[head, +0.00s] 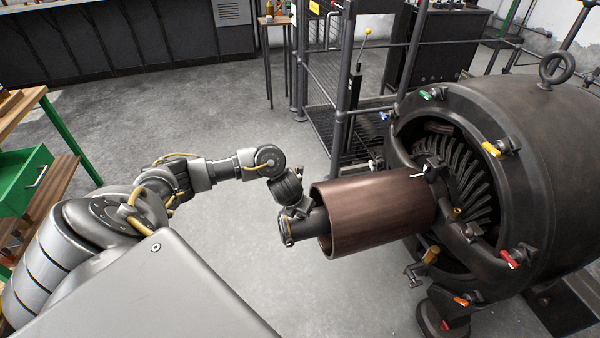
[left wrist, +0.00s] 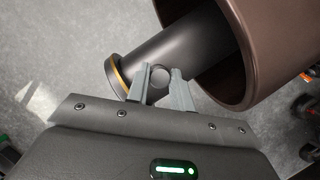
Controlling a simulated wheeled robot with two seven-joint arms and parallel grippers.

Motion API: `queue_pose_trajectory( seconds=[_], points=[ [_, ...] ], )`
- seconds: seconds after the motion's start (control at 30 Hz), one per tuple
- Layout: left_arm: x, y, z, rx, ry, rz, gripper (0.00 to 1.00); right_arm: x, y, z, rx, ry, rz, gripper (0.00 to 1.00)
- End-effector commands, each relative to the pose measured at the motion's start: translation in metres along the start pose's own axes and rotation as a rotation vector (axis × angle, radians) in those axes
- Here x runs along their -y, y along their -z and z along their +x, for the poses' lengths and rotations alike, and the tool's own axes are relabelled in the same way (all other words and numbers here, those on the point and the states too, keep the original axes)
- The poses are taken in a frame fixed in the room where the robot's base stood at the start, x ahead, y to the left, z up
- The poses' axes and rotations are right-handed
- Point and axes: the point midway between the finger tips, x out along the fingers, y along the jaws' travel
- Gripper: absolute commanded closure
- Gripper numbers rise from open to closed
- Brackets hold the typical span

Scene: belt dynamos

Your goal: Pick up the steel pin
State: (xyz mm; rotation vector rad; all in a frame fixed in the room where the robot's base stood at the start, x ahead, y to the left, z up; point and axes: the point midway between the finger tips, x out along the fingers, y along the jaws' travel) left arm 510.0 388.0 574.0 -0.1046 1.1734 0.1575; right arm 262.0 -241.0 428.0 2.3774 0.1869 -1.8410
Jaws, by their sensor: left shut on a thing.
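My left gripper (head: 300,208) is at the free end of a dark shaft (head: 307,226), on its upper side. In the left wrist view the two grey fingers (left wrist: 162,84) stand close together on either side of a small round grey end, which I take to be the steel pin (left wrist: 160,75). The gripper is shut on it. It lies against the dark shaft in that view, and I cannot tell whether it is still seated there. In the head view I cannot make out the pin. My right gripper is not in view.
A brown tube (head: 375,208) surrounds the shaft just right of the gripper and runs into the large dark dynamo housing (head: 545,130). Coloured handles ring the housing opening. A green-framed bench (head: 30,165) stands at left. The grey floor between is open.

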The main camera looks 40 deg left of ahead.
Motion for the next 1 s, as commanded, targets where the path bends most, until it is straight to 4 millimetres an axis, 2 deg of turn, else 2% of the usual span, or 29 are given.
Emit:
queue_pose_trajectory(
  seconds=[0.27, 0.47, 0.63, 0.77, 0.9, 1.0],
  points=[
    [0.000, -0.001, -0.001, 0.001, 0.000, 0.000, 1.00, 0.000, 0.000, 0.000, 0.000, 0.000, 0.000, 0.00],
    [0.000, -0.006, -0.012, 0.002, 0.001, 0.000, 1.00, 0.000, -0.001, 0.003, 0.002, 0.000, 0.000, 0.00],
    [-0.001, -0.015, -0.036, 0.002, 0.001, 0.000, 1.00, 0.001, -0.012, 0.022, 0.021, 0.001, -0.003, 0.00],
    [-0.018, -0.009, -0.064, 0.001, -0.003, 0.002, 1.00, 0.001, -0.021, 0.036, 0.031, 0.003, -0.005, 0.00],
    [-0.037, -0.004, -0.102, 0.002, -0.003, 0.003, 1.00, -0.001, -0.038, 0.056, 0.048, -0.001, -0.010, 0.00],
    [-0.057, 0.013, -0.117, -0.002, -0.006, 0.002, 1.00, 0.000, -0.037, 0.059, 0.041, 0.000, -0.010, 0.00]
  ],
)
